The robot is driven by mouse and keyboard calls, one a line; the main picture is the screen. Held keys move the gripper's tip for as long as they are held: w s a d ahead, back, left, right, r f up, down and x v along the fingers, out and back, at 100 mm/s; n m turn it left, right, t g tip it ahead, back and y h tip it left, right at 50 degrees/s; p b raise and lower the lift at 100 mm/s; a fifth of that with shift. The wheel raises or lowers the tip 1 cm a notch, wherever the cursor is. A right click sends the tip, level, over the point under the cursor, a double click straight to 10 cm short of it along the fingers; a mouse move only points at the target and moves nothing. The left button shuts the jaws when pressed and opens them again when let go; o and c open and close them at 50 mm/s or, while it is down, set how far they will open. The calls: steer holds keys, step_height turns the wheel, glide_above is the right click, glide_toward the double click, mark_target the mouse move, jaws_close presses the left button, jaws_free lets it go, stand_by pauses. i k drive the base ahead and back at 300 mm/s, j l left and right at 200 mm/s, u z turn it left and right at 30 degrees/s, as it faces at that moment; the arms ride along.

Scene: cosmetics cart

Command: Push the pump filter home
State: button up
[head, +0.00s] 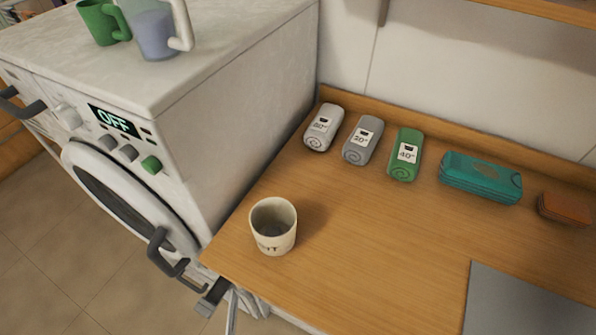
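The white washing machine (235,125) stands at the left, with its round door (125,190) facing the lower left. I cannot make out the pump filter for certain. Dark grey parts (211,298) show low at the machine's front corner, beside the counter edge. I cannot tell whether they belong to the filter or to something else. Pale, thin parts beside them are partly cut off by the counter. I see no gripper fingers that I can identify.
A wooden counter (350,235) fills the right, bearing a cream cup (273,228), three rolled towels (362,141), a teal folded stack (481,178) and a grey panel (525,305). A green mug (100,22) and a clear jug (153,32) stand on the machine. Tiled floor (50,270) is clear.

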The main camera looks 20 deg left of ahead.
mark_target(219, 289)
steer(key=k+u, duration=0.2)
steer(key=u, duration=0.25)
steer(key=k+u, duration=0.2)
steer(key=u, duration=0.25)
steer(key=k+u, duration=0.2)
steer(key=u, duration=0.25)
steer(key=i+j+u, duration=0.1)
steer(key=i+j, duration=0.15)
steer(key=i+j+u, duration=0.15)
steer(key=i, duration=0.3)
steer(key=j, duration=0.1)
